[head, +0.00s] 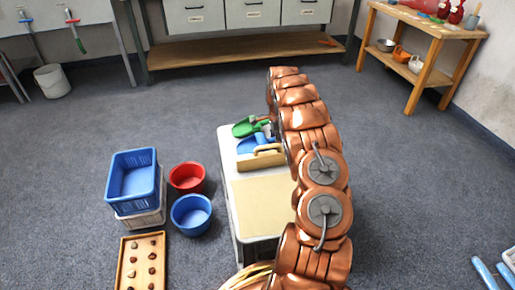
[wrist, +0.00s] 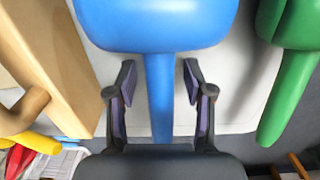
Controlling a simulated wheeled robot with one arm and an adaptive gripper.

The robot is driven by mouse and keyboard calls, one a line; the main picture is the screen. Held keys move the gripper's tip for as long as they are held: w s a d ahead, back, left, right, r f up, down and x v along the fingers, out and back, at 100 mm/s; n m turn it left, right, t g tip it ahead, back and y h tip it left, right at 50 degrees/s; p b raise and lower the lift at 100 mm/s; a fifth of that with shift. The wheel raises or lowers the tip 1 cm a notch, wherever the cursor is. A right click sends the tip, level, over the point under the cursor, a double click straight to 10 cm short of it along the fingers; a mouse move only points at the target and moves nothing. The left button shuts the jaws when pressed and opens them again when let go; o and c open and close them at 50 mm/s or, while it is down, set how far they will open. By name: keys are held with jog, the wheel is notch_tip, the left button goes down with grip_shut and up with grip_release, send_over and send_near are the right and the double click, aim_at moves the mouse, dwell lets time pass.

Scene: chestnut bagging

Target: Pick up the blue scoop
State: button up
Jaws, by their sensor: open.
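The blue scoop (wrist: 150,22) lies on a white table top, with its bowl at the top of the wrist view and its handle (wrist: 161,95) pointing down toward my gripper. My gripper (wrist: 160,72) is open, with one finger on each side of the handle just below the bowl. Gaps show between both fingers and the handle. In the head view the blue scoop (head: 250,145) is partly hidden behind a wooden piece and my arm. A green scoop (wrist: 293,90) lies to the right in the wrist view and also shows in the head view (head: 245,127).
A wooden holder (wrist: 55,60) stands left of the blue scoop. The white table (head: 227,195) has a tan board (head: 260,205) in front.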

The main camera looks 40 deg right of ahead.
grip_shut()
dwell(0.3)
jog(key=shift+r, duration=0.15)
notch_tip(320, 180, up, 10)
jog(key=p, duration=0.4)
